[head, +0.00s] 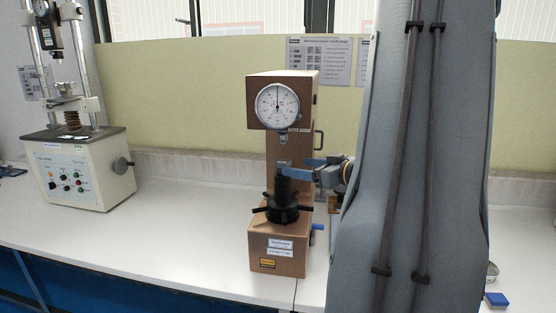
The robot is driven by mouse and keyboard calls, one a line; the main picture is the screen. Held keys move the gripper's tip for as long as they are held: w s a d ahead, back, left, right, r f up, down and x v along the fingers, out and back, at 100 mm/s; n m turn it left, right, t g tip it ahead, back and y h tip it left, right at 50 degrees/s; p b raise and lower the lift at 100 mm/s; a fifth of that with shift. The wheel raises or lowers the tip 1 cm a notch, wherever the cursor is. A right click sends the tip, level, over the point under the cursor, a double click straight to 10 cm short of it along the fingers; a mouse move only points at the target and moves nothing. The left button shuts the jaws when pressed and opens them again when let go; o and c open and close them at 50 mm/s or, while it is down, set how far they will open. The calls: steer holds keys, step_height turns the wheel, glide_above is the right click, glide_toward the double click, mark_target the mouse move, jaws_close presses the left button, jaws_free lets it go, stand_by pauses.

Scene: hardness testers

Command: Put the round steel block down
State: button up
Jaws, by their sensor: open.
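A brown hardness tester (264,225) with a round white dial (278,106) stands on the white bench. Its black spindle column (283,190) rises below the indenter (283,138). My gripper (293,168), with blue fingers, reaches in from the right at the top of this column, below the indenter. The jaws are open. The round steel block cannot be made out clearly; the fingers cover the column top, and the view is too small to tell whether it rests there.
A test stand with two posts and a beige control box (88,184) stands at the left. My grey arm hides much of the right side. A small blue block (496,299) lies at the lower right. The bench (185,245) between the two machines is clear.

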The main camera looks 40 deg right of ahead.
mark_target(286, 161)
steer(key=shift+y, duration=0.5)
steer(key=shift+r+p+x, duration=0.2)
steer(key=shift+p+x, duration=0.25)
steer(key=shift+x, duration=0.6)
steer(key=shift+r+p+x, duration=0.2)
steer(key=shift+p+x, duration=0.3)
steer(key=shift+x, duration=0.55)
steer(key=shift+r+p+x, duration=0.2)
steer(key=shift+p+x, duration=0.25)
steer(key=shift+x, duration=0.6)
steer(key=shift+w+d, duration=0.1)
steer(key=shift+d, duration=0.05)
steer(key=c, duration=1.5)
steer(key=shift+o, duration=0.2)
steer(key=shift+r, duration=0.15)
